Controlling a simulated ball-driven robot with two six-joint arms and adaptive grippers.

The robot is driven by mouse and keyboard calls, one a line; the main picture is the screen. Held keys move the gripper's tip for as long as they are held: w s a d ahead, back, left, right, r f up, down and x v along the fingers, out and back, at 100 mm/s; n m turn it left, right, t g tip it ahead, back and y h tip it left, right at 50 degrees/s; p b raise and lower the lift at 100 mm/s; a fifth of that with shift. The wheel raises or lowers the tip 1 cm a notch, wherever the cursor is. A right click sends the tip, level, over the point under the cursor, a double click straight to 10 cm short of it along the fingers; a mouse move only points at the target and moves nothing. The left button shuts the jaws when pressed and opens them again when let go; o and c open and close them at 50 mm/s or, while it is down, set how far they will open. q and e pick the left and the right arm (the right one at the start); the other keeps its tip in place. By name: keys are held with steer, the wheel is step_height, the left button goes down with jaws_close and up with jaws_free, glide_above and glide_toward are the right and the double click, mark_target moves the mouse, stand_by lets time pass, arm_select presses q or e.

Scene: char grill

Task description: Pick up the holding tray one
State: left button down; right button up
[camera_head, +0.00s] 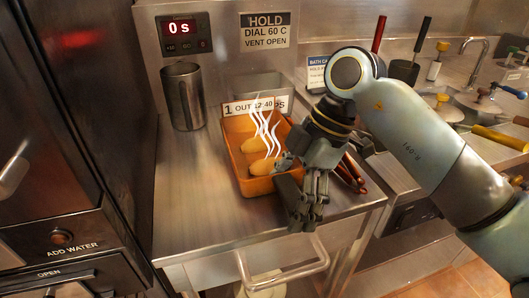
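An orange tray (231,157) sits on the steel counter, its long side running away from me. A white label (240,107) at its far end reads "1 OUT 12:40" and is partly hidden. Several yellow-brown food pieces (254,145) lie in it, with white steam-like wisps above. My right gripper (303,226) points down at the tray's near right corner and hides part of its right side. Its fingers look close together, but I cannot tell whether they are apart or touch the tray. My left gripper is not in view.
A steel cup (184,97) stands at the back left, below a display reading "0 s" (181,28). Red-handled tongs (352,174) lie right of my gripper. A bar handle (284,278) juts from the counter front. The counter left of the tray is clear.

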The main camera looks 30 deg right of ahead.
steer(key=c, duration=0.8)
steer(key=shift+r, duration=0.1)
